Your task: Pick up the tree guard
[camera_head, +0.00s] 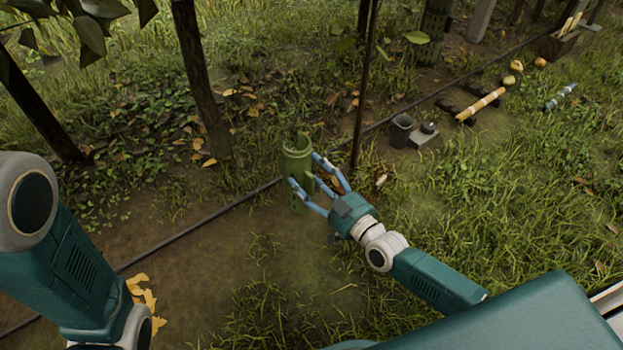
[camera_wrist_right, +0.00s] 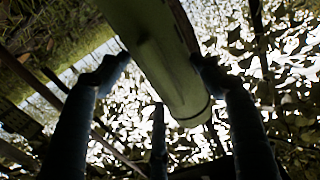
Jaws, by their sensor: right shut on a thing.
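The tree guard (camera_head: 297,162) is a green open-topped tube, standing upright near the middle of the head view. My right gripper (camera_head: 308,182) is shut on its side, with blue fingers around it. In the right wrist view the tube (camera_wrist_right: 163,60) runs between the fingers of the right gripper (camera_wrist_right: 160,78). Whether the tube's bottom touches the ground is hard to tell. My left arm shows at the left of the head view, but its gripper is out of view.
A thin dark post (camera_head: 364,95) stands just behind the guard, and a tree trunk (camera_head: 202,80) stands left. A dark hose (camera_head: 200,222) crosses the ground. A dark cup (camera_head: 401,130), a striped stick (camera_head: 481,104) and yellow fruit (camera_head: 516,65) lie right. Bare soil is free in front.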

